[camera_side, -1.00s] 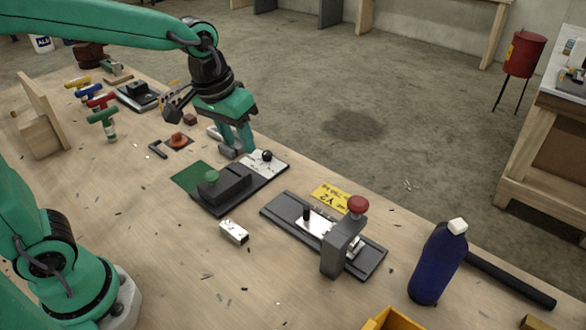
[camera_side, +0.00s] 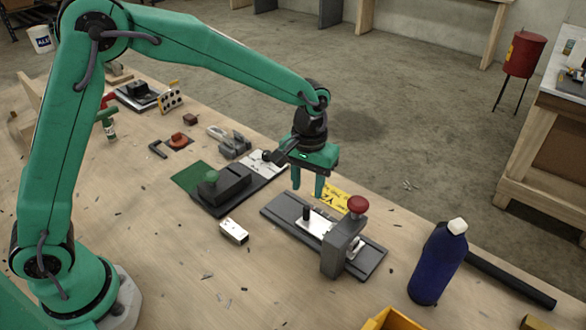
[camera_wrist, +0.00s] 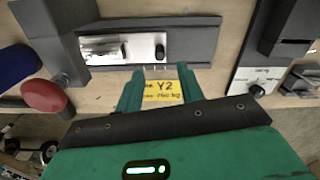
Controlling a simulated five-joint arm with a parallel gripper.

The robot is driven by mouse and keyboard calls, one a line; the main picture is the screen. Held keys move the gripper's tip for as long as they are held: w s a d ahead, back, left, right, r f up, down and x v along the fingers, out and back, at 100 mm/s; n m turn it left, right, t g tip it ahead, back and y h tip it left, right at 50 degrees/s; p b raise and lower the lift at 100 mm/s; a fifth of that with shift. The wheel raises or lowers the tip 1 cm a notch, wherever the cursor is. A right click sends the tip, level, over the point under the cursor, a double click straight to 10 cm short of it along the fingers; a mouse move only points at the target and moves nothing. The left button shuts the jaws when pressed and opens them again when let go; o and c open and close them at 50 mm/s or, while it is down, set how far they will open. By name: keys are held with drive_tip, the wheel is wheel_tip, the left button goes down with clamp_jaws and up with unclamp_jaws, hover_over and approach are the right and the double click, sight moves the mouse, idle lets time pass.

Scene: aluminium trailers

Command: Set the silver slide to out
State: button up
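The silver slide (camera_side: 315,223) is a bright plate with a black upright knob (camera_side: 306,212), set in a dark base (camera_side: 280,210) beside a grey post with a red cap. In the wrist view the silver slide (camera_wrist: 105,48) lies in the dark base at the top, with its black knob (camera_wrist: 160,51) at its right end. My gripper (camera_side: 309,191) hangs above the far side of that base, near the yellow label. It is open and empty; in the wrist view its fingers (camera_wrist: 172,76) stand apart, short of the slide and not touching it.
The grey post with the red cap (camera_side: 358,204) rises right of the slide. A yellow Y2 label (camera_wrist: 165,92) lies beside the base. A blue bottle (camera_side: 437,265) and a loose silver block (camera_side: 233,231) are nearby.

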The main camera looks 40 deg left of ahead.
sight(307, 207)
drive_tip(key=shift+f, duration=0.1)
drive_tip(key=shift+f, duration=3.8)
drive_tip(key=shift+c, duration=0.5)
clamp_jaws()
